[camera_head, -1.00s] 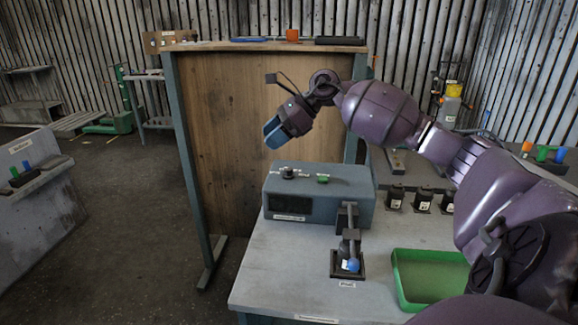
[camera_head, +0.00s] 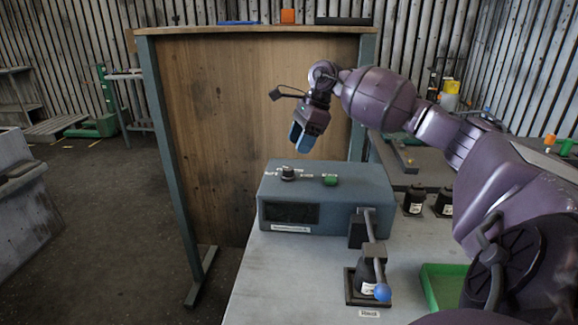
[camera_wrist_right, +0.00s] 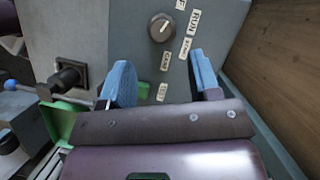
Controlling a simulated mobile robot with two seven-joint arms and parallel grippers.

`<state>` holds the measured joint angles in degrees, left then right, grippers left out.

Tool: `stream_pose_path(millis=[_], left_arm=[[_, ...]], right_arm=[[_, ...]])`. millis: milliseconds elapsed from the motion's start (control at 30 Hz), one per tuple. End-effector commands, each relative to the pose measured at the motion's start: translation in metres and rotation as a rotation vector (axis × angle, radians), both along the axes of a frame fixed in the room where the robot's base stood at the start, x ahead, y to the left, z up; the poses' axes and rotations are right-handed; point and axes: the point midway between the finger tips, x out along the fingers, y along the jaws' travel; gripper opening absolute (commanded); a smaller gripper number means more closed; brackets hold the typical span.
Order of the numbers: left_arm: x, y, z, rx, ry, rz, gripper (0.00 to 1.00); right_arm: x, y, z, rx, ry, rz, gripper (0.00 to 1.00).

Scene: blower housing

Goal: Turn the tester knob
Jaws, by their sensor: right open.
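The tester (camera_head: 345,208) is a grey-blue box on the grey bench, with a dark window on its front. Its black knob (camera_head: 288,173) stands on the top at the left, beside a green button (camera_head: 330,180). In the right wrist view the knob (camera_wrist_right: 161,28) is round with a pale pointer line, near a RUN label and other small labels. My right gripper (camera_head: 302,138) has blue fingers and is open and empty, above the tester, apart from the knob. In the right wrist view its fingers (camera_wrist_right: 160,78) are spread below the knob. My left gripper is not in view.
A lever fixture with a blue ball (camera_head: 383,292) stands in front of the tester. A green tray (camera_head: 440,285) is at the right, and dark labelled containers (camera_head: 413,200) stand behind. A tall wooden panel (camera_head: 235,120) rises behind the tester.

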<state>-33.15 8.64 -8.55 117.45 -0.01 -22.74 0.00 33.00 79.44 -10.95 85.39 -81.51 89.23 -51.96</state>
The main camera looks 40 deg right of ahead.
Motion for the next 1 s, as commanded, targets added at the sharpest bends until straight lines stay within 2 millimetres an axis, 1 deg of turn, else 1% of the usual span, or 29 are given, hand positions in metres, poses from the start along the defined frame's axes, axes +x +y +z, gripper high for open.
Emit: stream_pose_path(millis=[33, 200, 400, 600, 867, 967, 1000], left_arm=[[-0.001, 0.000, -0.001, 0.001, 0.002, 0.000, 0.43], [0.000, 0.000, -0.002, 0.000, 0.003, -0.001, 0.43], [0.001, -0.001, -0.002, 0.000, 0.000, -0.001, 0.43], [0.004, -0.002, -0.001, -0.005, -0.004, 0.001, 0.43], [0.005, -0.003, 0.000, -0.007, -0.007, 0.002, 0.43], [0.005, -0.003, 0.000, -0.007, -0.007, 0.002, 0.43], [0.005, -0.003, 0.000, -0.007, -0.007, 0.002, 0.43]], right_arm=[[0.002, 0.004, -0.011, 0.003, 0.004, 0.002, 0.57], [0.007, 0.014, -0.038, 0.003, 0.004, 0.002, 0.57], [0.012, 0.022, -0.060, 0.002, 0.001, 0.001, 0.57], [0.013, 0.025, -0.068, 0.002, 0.001, 0.001, 0.57], [0.014, 0.025, -0.069, 0.000, 0.001, 0.000, 0.57], [0.014, 0.025, -0.069, 0.000, 0.001, 0.000, 0.43], [0.014, 0.025, -0.069, 0.000, 0.001, 0.000, 0.37]])
